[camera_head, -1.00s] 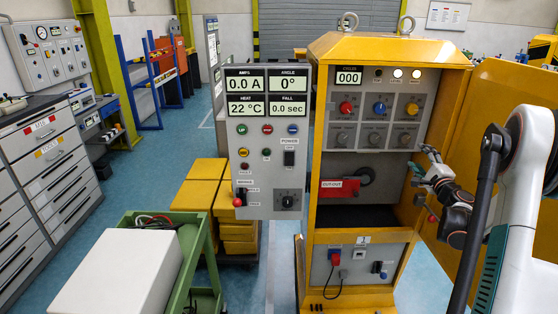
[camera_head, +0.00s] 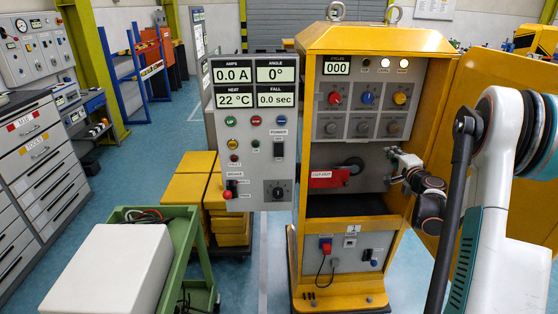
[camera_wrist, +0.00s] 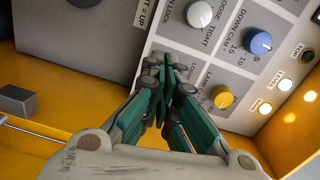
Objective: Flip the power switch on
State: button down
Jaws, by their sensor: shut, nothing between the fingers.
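The power switch (camera_head: 278,149) is a small black rocker under the POWER label on the grey control panel (camera_head: 246,170), which hangs at the left of the yellow cabinet in the head view. Its on or off position is too small to tell. My gripper (camera_head: 393,154) is in front of the right part of the cabinet opening, to the right of the switch and apart from it. In the wrist view, my gripper (camera_wrist: 165,65) has its green-sided fingers together, empty, in front of the cabinet's knob panel. I cannot make out the power switch in the wrist view.
The yellow cabinet (camera_head: 375,42) has knobs and a red cut-out handle (camera_head: 333,178); its door (camera_head: 505,110) stands open at right. A green cart (camera_head: 190,245) carries a white box (camera_head: 110,268). Yellow blocks (camera_head: 190,187) sit behind the panel.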

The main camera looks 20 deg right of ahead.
jog(key=a+f+n+g+p, duration=0.15)
jog(key=a+f+n, duration=0.35)
jog(key=a+n, duration=0.75)
jog(key=a+f+n+g, duration=0.3)
jog(key=a+f+n, duration=0.1)
jog(key=a+n, duration=0.85)
jog(key=s+a+r+n+t, duration=0.1)
jog(key=a+r+n, duration=0.3)
jog(key=a+n, duration=0.5)
jog(key=s+a+r+n+t+p, duration=0.1)
jog(key=s+a+r+n, duration=0.3)
jog(key=a+n, duration=0.5)
jog(key=n+t, duration=0.1)
jog(key=n, duration=0.8)
jog(key=shift+r+h, duration=0.2)
jog(key=shift+h, duration=0.1)
jog(key=shift+w, duration=0.1)
send_near(279, 150)
jog(key=w+f, duration=0.1)
jog(key=w, duration=0.1)
jog(key=w+f, duration=0.2)
jog(key=w+d+f, duration=0.1)
jog(key=w, duration=0.1)
jog(key=shift+d+f, duration=0.1)
jog(key=shift+f, duration=0.15)
jog(key=shift+w, duration=0.1)
